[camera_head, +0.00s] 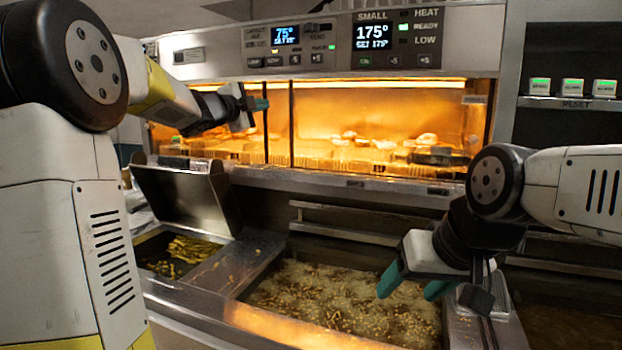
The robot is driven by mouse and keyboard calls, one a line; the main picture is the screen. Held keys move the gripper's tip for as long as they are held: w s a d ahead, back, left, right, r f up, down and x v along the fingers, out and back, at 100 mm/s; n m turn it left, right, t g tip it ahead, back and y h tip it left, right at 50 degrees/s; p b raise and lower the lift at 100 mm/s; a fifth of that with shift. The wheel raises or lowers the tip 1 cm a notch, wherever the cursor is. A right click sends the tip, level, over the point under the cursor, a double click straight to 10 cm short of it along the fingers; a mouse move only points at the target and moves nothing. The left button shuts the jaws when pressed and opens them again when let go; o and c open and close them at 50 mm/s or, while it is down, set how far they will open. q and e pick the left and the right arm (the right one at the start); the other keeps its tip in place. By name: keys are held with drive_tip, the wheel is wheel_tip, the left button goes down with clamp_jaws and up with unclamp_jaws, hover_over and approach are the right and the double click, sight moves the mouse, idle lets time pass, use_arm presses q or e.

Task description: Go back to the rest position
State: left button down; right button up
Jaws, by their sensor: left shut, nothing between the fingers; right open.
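My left gripper (260,104) is raised at the upper left, in front of the glowing warming cabinet. Its fingers are shut with nothing seen between them. My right gripper (412,288) points down over the right part of the wide fryer vat, its two green fingers apart and empty. From this view I cannot tell whether the fingertips touch the vat's contents.
The fryer vat (330,300) holds bubbling oil with golden pieces. A smaller vat (180,255) with fries is at left, a raised metal lid (185,195) behind it. The lit warming cabinet (370,125) spans the back. Reset buttons (573,87) sit on a shelf at right.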

use_arm(q)
drive_tip(key=s+a+f+n+g+y, duration=0.25)
drive_tip(key=s+f+n+y, duration=0.2)
drive_tip(key=s+n, duration=0.35)
drive_tip(key=s+a+f+n+g+y, duration=0.1)
drive_tip(key=s+a+f+n+y, duration=0.2)
drive_tip(key=s+f+n, duration=0.5)
drive_tip(key=s+d+f+n+g, duration=0.1)
drive_tip(key=s+f, duration=0.3)
drive_tip(key=s, duration=0.4)
drive_tip(key=s+d+f+n+g+h, duration=0.1)
drive_tip(key=s+d+f+g, duration=0.2)
drive_tip(key=s, duration=0.5)
drive_tip(key=s+d+f+n+g+h, duration=0.1)
drive_tip(key=s+d+f+g, duration=0.2)
drive_tip(key=s+f, duration=0.4)
drive_tip(key=shift+s, duration=0.5)
drive_tip(key=shift+d+f+g+h, duration=0.1)
drive_tip(key=shift+g+h, duration=0.15)
